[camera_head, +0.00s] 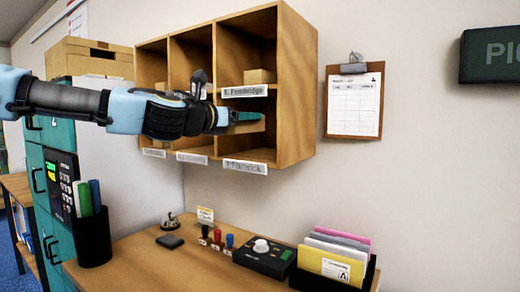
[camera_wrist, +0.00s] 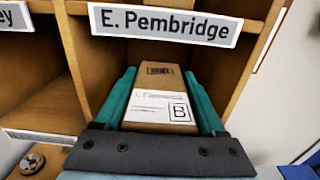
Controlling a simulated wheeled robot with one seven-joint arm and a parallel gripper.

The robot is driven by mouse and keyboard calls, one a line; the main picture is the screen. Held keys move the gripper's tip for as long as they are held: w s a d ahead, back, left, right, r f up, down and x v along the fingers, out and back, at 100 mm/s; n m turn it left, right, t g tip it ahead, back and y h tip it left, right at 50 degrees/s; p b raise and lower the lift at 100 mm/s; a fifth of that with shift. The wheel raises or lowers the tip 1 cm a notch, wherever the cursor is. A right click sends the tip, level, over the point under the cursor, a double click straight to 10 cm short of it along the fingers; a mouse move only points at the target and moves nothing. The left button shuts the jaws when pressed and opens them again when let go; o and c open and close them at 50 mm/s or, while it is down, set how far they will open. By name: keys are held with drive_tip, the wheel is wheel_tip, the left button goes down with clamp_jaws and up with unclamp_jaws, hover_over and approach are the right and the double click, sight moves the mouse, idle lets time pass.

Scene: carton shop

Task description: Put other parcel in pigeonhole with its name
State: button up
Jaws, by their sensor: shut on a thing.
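My gripper (camera_head: 247,116) is at the lower right pigeonhole (camera_head: 262,153) of the wooden rack, with its fingertips inside the opening. In the wrist view its teal fingers (camera_wrist: 160,100) are shut on a brown parcel (camera_wrist: 160,78) between them. The parcel's white label shows a blurred name and a boxed "B". Another parcel (camera_head: 260,76) sits in the upper right pigeonhole, above the "E. Pembridge" name plate (camera_head: 245,91); that plate also shows in the wrist view (camera_wrist: 165,24). The lower right plate (camera_head: 245,166) is too small to read surely.
The rack's dividers and side wall (camera_head: 297,90) stand close around my gripper. Below are a desk (camera_head: 185,265) with stamps, a black device (camera_head: 265,257) and a folder holder (camera_head: 335,270). A clipboard (camera_head: 354,103) hangs to the right. A carton (camera_head: 95,58) stands at left.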

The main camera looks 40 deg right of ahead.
drive_tip(key=p+x, duration=0.1)
drive_tip(key=x, duration=0.1)
drive_tip(key=f+p+x, duration=0.1)
drive_tip(key=x, duration=0.2)
drive_tip(key=p+x, duration=0.1)
drive_tip(key=x, duration=0.2)
drive_tip(key=shift+f, duration=0.4)
wheel_tip(320, 180, down, 4)
drive_tip(key=shift+d+f+p, duration=0.1)
drive_tip(key=shift+f+p, duration=0.05)
drive_tip(key=shift+p, duration=1.1)
drive_tip(key=shift+d+f, duration=0.1)
drive_tip(key=shift+f, duration=0.35)
drive_tip(key=shift+f, duration=0.2)
drive_tip(key=o, duration=1.5)
